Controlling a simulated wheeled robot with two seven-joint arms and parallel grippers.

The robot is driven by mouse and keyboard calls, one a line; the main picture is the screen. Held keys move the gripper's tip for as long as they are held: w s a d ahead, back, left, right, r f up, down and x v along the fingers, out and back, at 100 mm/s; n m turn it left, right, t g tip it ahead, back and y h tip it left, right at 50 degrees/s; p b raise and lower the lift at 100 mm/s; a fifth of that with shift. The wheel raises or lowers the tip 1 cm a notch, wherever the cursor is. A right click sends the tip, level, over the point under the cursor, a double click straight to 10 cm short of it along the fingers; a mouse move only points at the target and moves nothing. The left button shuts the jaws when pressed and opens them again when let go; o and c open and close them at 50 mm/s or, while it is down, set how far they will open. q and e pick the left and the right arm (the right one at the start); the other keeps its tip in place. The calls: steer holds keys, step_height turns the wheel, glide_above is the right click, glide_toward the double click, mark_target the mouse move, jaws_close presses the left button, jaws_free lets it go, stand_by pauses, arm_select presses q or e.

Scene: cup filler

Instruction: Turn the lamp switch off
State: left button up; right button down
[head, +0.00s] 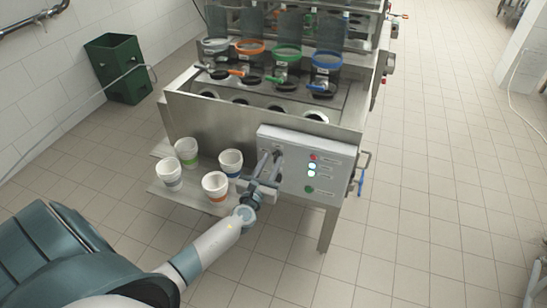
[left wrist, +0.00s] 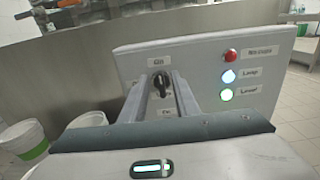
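The switch is a black knob (left wrist: 160,83) on the grey control panel (head: 332,155). An "On" label sits above it, and the label below is partly hidden by my fingers. The knob looks roughly upright. My left gripper (head: 270,158) reaches the panel's left part; in the left wrist view its two fingers (left wrist: 161,88) are apart, one on each side of the knob. I cannot tell if they touch it. The light labelled "Lamp" (left wrist: 228,76) glows bluish white. My right gripper is not in view.
A red light (left wrist: 230,56) and a lit green light (left wrist: 226,95) share the panel. Several white cups, one being the orange-banded cup (head: 215,184), stand on a metal shelf (head: 160,190) left of my gripper. A green bin (head: 118,68) is farther back.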

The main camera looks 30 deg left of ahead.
mark_target(276, 157)
arm_select(q)
steer(key=shift+x, duration=1.2)
jaws_close()
